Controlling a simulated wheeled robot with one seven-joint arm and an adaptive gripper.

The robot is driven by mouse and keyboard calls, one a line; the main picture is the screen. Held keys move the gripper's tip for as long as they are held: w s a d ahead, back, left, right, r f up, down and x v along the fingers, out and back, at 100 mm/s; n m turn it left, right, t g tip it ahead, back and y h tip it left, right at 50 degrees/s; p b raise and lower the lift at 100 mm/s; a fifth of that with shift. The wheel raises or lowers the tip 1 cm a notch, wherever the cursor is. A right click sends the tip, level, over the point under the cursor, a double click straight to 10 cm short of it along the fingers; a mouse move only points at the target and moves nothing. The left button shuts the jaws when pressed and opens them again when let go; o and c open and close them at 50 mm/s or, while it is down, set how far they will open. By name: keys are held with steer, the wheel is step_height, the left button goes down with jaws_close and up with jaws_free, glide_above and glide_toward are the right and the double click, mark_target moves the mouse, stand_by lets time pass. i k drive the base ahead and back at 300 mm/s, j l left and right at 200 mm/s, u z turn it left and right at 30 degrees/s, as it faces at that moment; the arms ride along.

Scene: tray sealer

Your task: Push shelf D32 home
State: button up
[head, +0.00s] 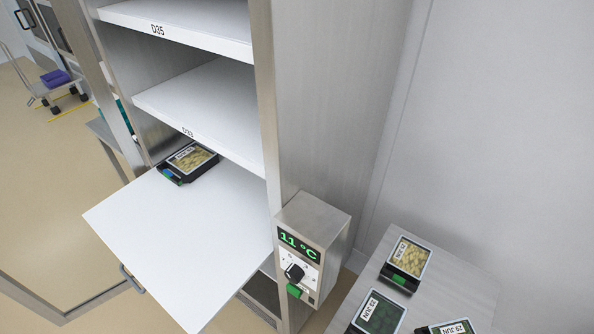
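A white shelf (185,240) is slid well out of the steel cabinet, below the shelf labelled D33 (210,105). Its front edge label is not visible, so I cannot read whether it is D32. A black food tray (192,161) with yellowish contents and a date label rests toward the rear left of the pulled-out shelf. My gripper is not in view.
Shelf D35 (185,22) sits in the cabinet above. A control box (312,245) reading 11 °C sticks out on the right post. A side table (430,270) holds several packed trays. An open door frame (60,318) stands left. A cart (52,85) is farther back.

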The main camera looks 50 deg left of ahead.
mark_target(194, 246)
steer(key=u, duration=3.3)
steer(key=i+j+u, duration=0.15)
steer(key=i+j, duration=0.6)
steer(key=j, duration=0.1)
